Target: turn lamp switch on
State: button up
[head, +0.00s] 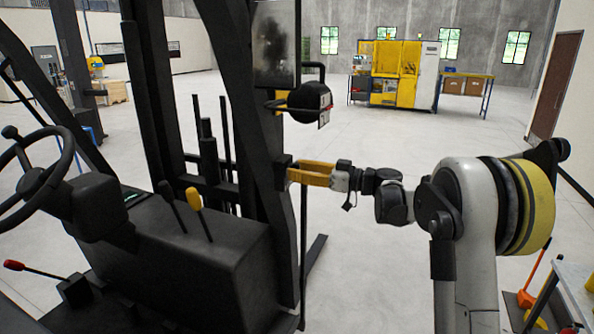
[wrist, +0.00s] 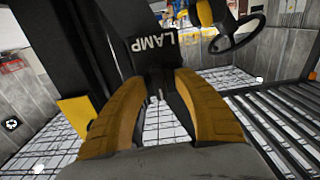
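A black panel with the white word LAMP (wrist: 158,41) faces my gripper in the wrist view. A small grey piece (wrist: 157,97), possibly the lamp switch, shows just below the label, between my fingers. My gripper (wrist: 162,78) has two orange-yellow fingers with a narrow gap between their tips. The tips are at the lower edge of the panel; I cannot tell whether they touch it. In the head view my gripper (head: 291,172) points left at the dark forklift pillar (head: 264,140), its fingers level and apart. The switch cannot be made out there.
The black forklift (head: 190,260) fills the left, with a steering wheel (head: 38,180) and a yellow-knobbed lever (head: 194,199). A round black lamp (head: 312,98) hangs above my gripper. A yellow machine (head: 397,72) stands far back. The floor behind my arm is clear.

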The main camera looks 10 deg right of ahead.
grip_shut()
jog(key=shift+m, duration=0.3)
jog(key=m+b, duration=0.2)
jog(key=m, duration=0.3)
jog(key=shift+w+d+f, duration=0.1)
jog(key=m+b, duration=0.1)
jog(key=m, duration=0.5)
jog(key=shift+b, duration=0.35)
jog(key=shift+m, duration=0.3)
grip_release()
jog(key=shift+w, duration=0.1)
jog(key=shift+d, duration=0.1)
